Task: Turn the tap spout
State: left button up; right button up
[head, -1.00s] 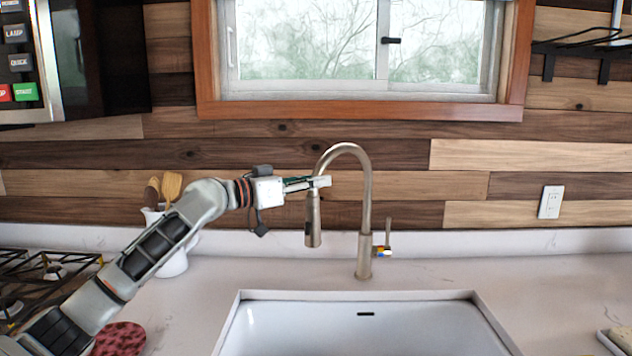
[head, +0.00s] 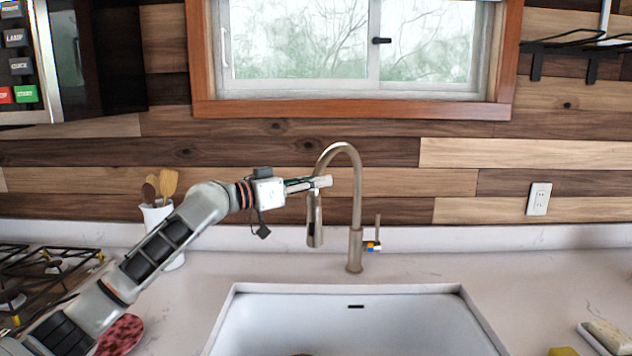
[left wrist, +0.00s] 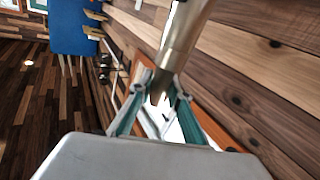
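The tap (head: 355,215) stands behind the sink in the head view, brushed metal with a tall arched neck. Its spout (head: 315,222) hangs down at the left of the arch, and its small handle (head: 377,235) is at the right of the base. My left gripper (head: 322,183) reaches in from the left at the upper part of the hanging spout. In the left wrist view, the spout (left wrist: 183,38) runs between the fingers of my left gripper (left wrist: 160,95), which look closed around it; the contact is partly hidden. My right gripper is not in view.
The white sink (head: 350,325) lies below the tap. A white holder with wooden utensils (head: 160,215) stands behind my left arm. A stove grate (head: 45,275) is at the left, and a dish with a bar (head: 608,335) at the right.

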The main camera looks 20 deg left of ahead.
pick_arm(q)
jog(key=shift+o, duration=1.4)
jog(key=shift+a, duration=0.1)
jog(key=v, duration=1.2)
